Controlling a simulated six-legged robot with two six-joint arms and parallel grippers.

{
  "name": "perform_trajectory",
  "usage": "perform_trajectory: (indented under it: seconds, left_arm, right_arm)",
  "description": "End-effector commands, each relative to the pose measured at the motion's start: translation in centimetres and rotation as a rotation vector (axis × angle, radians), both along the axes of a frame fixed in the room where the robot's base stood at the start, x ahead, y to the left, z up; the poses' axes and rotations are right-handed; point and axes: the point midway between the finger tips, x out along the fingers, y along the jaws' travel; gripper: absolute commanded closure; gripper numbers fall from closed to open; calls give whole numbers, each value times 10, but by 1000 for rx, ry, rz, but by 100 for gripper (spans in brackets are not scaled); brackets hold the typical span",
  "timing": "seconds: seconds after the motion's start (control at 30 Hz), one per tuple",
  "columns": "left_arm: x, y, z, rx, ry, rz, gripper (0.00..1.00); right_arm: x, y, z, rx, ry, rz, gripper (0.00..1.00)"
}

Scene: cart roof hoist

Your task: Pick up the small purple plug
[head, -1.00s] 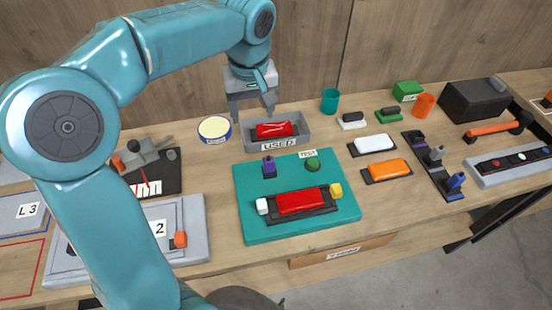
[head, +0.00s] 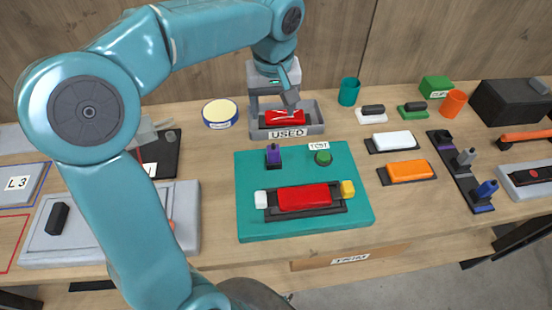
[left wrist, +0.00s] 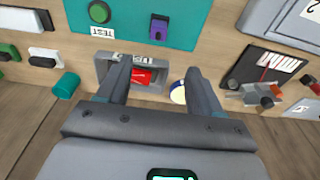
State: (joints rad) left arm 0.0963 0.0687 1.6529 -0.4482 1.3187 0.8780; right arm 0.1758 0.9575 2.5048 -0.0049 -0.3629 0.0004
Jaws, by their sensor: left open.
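The small purple plug (head: 273,156) stands upright on the teal board (head: 254,222), near its back left, next to a green button (head: 323,157). In the left wrist view the plug (left wrist: 159,27) shows near the top, beyond the fingertips. My left gripper (head: 273,107) is open and empty, pointing down above the grey USED tray (head: 288,133), behind the plug. In the left wrist view its spread fingers (left wrist: 158,70) frame part of the tray, and the plug is apart from them. My right gripper is not in view.
A red block (head: 285,118) lies in the USED tray. The board holds a red module (head: 303,197) between white and yellow blocks. A round yellow-topped tin (head: 219,112) and teal cup (head: 349,91) flank the tray. A dark rack (head: 465,183) with plugs stands right.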

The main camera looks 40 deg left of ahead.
Motion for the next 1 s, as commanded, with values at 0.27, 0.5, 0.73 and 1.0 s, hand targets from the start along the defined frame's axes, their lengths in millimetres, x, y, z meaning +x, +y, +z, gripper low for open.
perform_trajectory:
  seconds: [0.27, 0.5, 0.73, 1.0]
  left_arm:
    - [2, 2, -33, 0, 5, 0, 34]
    - [8, 8, -89, -1, 6, 0, 34]
    - [12, 10, -118, 0, 1, 0, 34]
    - [19, 15, -150, -2, 5, 0, 34]
  right_arm:
    - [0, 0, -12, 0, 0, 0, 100]
    - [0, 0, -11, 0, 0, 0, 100]
    - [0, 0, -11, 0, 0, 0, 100]
    - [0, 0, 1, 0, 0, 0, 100]
